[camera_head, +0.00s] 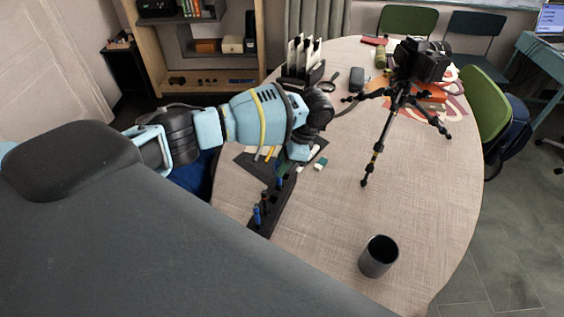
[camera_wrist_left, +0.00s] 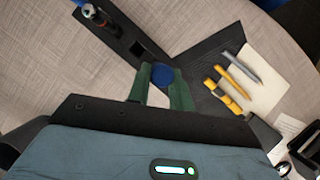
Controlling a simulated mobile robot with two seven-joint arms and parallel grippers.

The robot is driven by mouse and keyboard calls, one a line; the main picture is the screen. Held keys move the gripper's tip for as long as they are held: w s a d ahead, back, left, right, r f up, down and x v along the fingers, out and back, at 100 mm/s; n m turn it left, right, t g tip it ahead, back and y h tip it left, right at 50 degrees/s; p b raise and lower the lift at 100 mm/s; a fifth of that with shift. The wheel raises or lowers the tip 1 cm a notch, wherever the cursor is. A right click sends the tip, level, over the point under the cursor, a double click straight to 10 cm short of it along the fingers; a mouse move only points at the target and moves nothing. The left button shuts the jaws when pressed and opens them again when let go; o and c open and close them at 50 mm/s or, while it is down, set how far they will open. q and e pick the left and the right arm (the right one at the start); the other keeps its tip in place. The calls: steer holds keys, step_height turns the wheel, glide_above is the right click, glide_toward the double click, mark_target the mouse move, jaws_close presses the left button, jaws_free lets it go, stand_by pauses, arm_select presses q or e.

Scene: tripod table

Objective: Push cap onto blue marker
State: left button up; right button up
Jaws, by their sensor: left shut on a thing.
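My left gripper (camera_head: 285,174) reaches down over the far part of a narrow black rack (camera_head: 262,226) on the table. Its green fingers (camera_wrist_left: 158,90) are shut on a round blue piece, which looks like the cap (camera_wrist_left: 162,74). Blue also shows just below the fingers in the head view. A blue marker (camera_head: 257,215) stands upright in the near part of the rack, apart from the gripper. In the left wrist view a marker with a pale and reddish tip (camera_wrist_left: 97,18) stands in the rack at the upper left. My right gripper is out of view.
A dark mat (camera_wrist_left: 205,62) with yellow pens (camera_wrist_left: 238,80) and a notepad (camera_wrist_left: 268,75) lies beside the rack. A black tripod with a camera (camera_head: 400,95) stands to the right. A grey cup (camera_head: 378,257) stands near the front. The table between is clear.

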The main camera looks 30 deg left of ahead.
arm_select(q)
steer(key=shift+f, duration=0.4)
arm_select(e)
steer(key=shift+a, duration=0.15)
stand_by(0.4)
arm_select(q)
steer(key=o, duration=1)
steer(key=shift+o, duration=0.5)
steer(key=o, duration=0.4)
steer(key=shift+r+p, duration=0.55)
steer(key=shift+r, duration=2.95)
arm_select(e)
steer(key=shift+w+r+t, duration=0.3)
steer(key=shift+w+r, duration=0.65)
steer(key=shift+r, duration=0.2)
